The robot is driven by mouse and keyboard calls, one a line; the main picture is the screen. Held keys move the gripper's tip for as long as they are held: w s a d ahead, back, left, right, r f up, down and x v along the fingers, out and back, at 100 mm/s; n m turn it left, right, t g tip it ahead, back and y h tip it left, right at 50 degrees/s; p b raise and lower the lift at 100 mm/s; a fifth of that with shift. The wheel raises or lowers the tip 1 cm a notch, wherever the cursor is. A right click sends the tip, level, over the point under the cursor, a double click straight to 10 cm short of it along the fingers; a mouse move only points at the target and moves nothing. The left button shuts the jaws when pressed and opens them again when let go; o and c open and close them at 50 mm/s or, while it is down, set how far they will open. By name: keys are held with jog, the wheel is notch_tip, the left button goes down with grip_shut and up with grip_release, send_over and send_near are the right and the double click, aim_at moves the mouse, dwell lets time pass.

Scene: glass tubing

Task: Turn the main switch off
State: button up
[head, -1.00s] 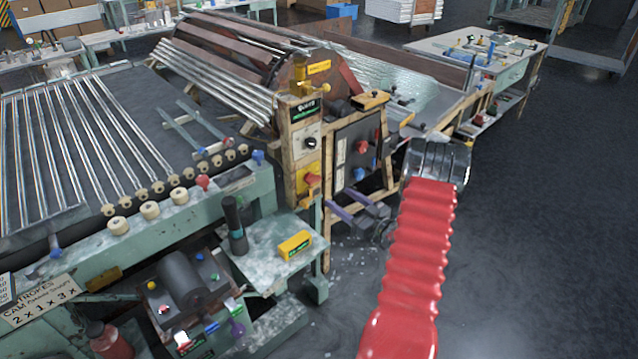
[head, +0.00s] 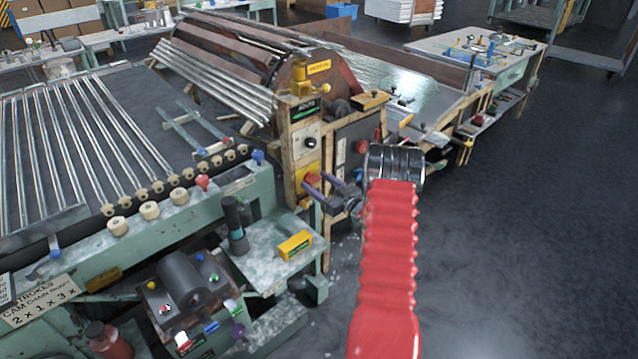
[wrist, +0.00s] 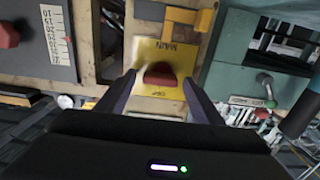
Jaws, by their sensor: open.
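The main switch is a red knob (wrist: 159,74) on a yellow plate (wrist: 178,55) marked MAIN, in the middle of the wrist view. In the head view the red knob (head: 312,180) sits low on the wooden post, partly covered by my gripper. My gripper (head: 316,186) is open, its dark purple fingers reaching left to the plate. In the wrist view one finger of my gripper (wrist: 159,82) is on each side of the knob, with gaps showing. I cannot tell how deep the fingers reach around it.
A black selector (head: 311,143) sits above the yellow plate. A grey panel (head: 352,150) with a red knob is just right of the post. Open floor (head: 520,220) lies to the right.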

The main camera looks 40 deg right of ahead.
jog(key=shift+c, duration=0.6)
jog(key=c, duration=0.9)
jog(key=shift+d, duration=0.2)
jog(key=shift+a, duration=0.1)
